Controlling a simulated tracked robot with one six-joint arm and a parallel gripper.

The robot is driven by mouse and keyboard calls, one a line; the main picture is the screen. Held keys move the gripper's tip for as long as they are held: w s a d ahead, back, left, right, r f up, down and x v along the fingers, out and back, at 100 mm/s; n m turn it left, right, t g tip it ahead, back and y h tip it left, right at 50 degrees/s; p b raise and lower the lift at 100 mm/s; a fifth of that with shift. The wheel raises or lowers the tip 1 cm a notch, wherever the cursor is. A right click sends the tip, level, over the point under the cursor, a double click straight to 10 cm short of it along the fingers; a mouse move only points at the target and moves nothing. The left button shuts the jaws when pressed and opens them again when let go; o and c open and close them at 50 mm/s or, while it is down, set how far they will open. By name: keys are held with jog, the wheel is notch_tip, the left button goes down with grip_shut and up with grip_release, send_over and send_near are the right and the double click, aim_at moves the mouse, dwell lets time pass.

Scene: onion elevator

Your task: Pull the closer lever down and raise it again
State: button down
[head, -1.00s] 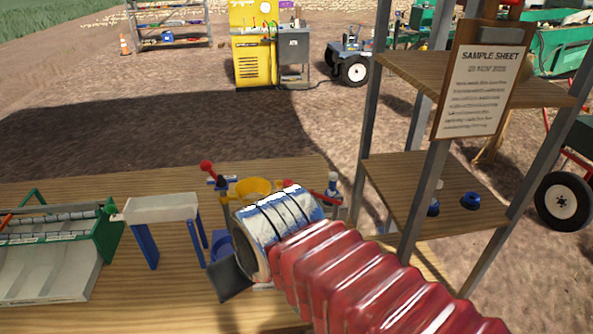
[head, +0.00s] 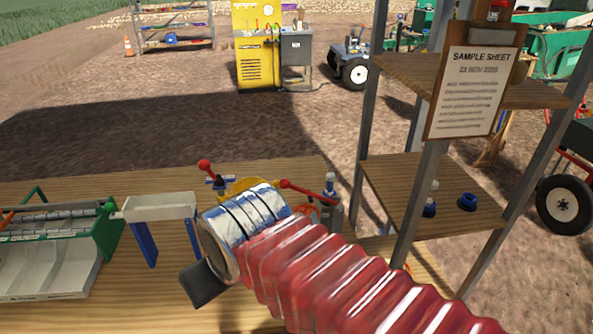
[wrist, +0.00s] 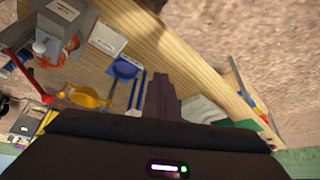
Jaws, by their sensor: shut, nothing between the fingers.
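Two red levers stand at the back of the wooden bench. One has a red ball knob (head: 205,167) and rises to the left of the yellow bowl; the other red lever (head: 308,193) slopes down to the right beside a white-topped fitting. I cannot tell for certain which is the closer lever. In the wrist view a red ball knob (wrist: 47,98) shows at left. My gripper (head: 204,284) is shut and empty above the bench, in front of the levers and apart from both. Its dark fingers also show in the wrist view (wrist: 166,97).
A yellow bowl (head: 245,185) sits between the levers, partly hidden. A white trough on blue legs (head: 160,207) and a green-framed machine (head: 85,250) stand left. A metal shelf rack (head: 415,190) with a clipboard stands right. The bench front (head: 140,300) is clear.

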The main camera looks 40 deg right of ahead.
jog(key=w+d+r+m+g, duration=0.1)
jog(key=w+d+r, duration=0.3)
jog(key=d, duration=0.4)
jog(key=w+d+r+m+y, duration=0.1)
jog(key=w+d+r+m, duration=0.15)
jog(key=d, duration=0.55)
jog(key=w+d+r+g, duration=0.1)
jog(key=w+d+r, duration=0.35)
jog(key=d, duration=0.35)
jog(key=d+m, duration=0.1)
jog(key=d, duration=1.1)
jog(key=shift+s+r+t+y, duration=0.4)
jog(key=shift+s+r, duration=0.05)
send_near(296, 186)
jog(key=w+f, duration=0.1)
jog(key=w+d+f, duration=0.1)
jog(key=shift+w+d, duration=0.15)
jog(key=shift+w, duration=0.2)
jog(key=shift+w+a+f, duration=0.3)
jog(key=shift+a+f, duration=0.35)
jog(key=shift+a, duration=0.3)
jog(key=shift+w+a+f, duration=0.15)
jog(key=shift+a+f, duration=0.25)
jog(key=shift+a, duration=0.05)
